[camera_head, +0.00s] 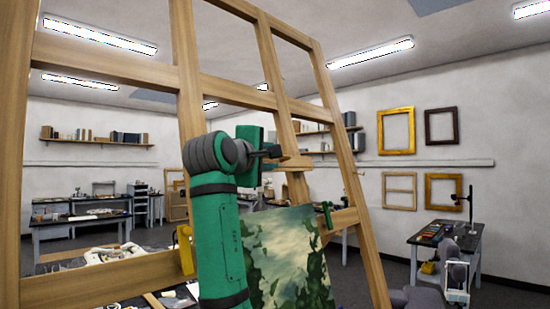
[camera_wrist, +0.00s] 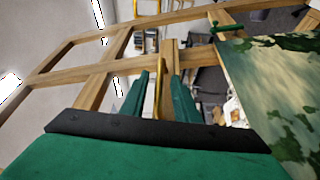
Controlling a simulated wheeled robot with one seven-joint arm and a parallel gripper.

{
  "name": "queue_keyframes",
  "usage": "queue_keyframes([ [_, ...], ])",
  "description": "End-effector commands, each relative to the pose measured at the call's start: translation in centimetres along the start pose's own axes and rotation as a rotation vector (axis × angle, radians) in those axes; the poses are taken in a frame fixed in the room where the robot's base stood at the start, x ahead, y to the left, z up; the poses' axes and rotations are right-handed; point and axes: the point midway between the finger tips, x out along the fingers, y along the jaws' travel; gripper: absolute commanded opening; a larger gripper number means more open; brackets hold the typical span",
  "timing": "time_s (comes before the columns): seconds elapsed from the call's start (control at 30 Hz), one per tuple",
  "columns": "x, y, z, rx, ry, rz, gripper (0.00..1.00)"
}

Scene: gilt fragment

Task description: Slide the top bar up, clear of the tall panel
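A painted panel (camera_head: 290,260), a green and cream landscape, stands low at the middle of a large wooden frame (camera_head: 268,68); it also shows at the right of the wrist view (camera_wrist: 280,85). One wooden crossbar (camera_head: 235,91) crosses above my arm; a lower crossbar (camera_head: 90,283) runs behind the panel's upper part. I cannot tell which is the top bar. A green clamp (camera_head: 327,215) sits on the lower bar at the panel's right. My gripper (camera_wrist: 160,78) has its two green fingers apart. A yellow strip and wood show between them; whether they are within the grip is unclear.
The frame's slanted uprights (camera_head: 187,100) stand close around my arm. A yellow piece (camera_head: 185,250) sits on the lower bar at left. Behind are a cluttered workbench (camera_head: 80,217), a table (camera_head: 440,238) at right, and wall-hung picture frames (camera_head: 396,131).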

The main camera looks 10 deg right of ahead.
Motion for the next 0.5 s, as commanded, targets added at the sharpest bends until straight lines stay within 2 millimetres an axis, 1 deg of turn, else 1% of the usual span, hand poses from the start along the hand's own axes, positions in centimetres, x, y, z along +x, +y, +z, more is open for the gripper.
queue_keyframes([
  [0.03, -1.1, 0.1, 0.0, 0.001, 0.001, 0.003, 0.28],
  [0.2, -4.3, 0.1, -0.1, 0.001, 0.002, 0.004, 0.28],
  [0.33, -6.1, 0.0, 0.0, 0.001, 0.001, 0.002, 0.28],
  [0.5, -7.4, 0.0, 0.0, 0.000, 0.001, 0.001, 0.28],
])
